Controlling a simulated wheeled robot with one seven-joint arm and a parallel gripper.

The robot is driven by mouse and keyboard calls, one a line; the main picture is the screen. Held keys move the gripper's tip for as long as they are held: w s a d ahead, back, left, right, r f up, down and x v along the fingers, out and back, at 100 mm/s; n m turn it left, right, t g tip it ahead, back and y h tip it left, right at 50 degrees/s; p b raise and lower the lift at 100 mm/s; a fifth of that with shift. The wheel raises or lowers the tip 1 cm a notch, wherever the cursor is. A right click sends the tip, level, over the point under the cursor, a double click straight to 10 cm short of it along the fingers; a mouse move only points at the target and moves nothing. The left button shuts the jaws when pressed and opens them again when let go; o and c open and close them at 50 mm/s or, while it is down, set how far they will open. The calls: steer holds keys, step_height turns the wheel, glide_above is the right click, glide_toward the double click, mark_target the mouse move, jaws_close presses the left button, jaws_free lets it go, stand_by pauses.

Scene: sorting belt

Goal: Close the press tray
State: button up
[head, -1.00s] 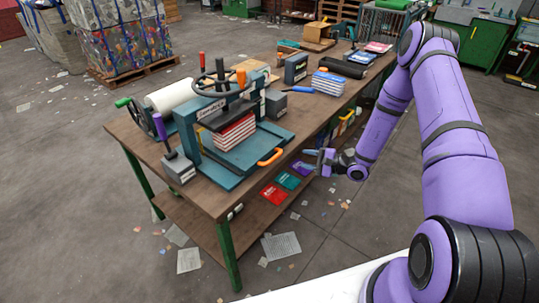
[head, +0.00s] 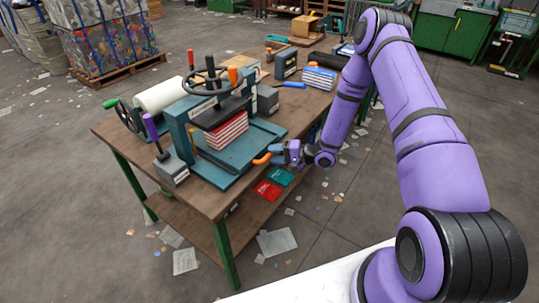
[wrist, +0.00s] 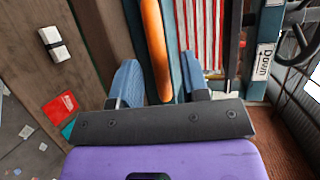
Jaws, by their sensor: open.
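The teal press (head: 184,128) stands on the wooden workbench. Its tray (head: 262,138) sticks out toward my side, with an orange handle (head: 262,158) on its front edge. A stack of red and white books (head: 227,130) sits under the press plate. My gripper (head: 276,155) is at the tray's front edge, beside the handle. In the wrist view the orange handle (wrist: 155,45) lies between my two open blue fingers (wrist: 157,80), nearer the left one. Whether a finger touches it I cannot tell.
A purple lever (head: 150,127) on a grey block stands left of the press. The black handwheel (head: 208,80) rises above it. Blue-covered books (head: 319,78) and a dark box lie behind. Red and teal booklets (head: 267,189) are on the lower shelf.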

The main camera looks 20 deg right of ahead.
mark_target(262, 150)
steer(key=shift+x, duration=1.05)
jaws_close()
steer(key=shift+w+a, duration=0.65)
steer(key=shift+w, duration=0.25)
steer(key=shift+w+a, duration=0.6)
steer(key=shift+w, duration=0.25)
jaws_free()
steer(key=shift+f, duration=0.1)
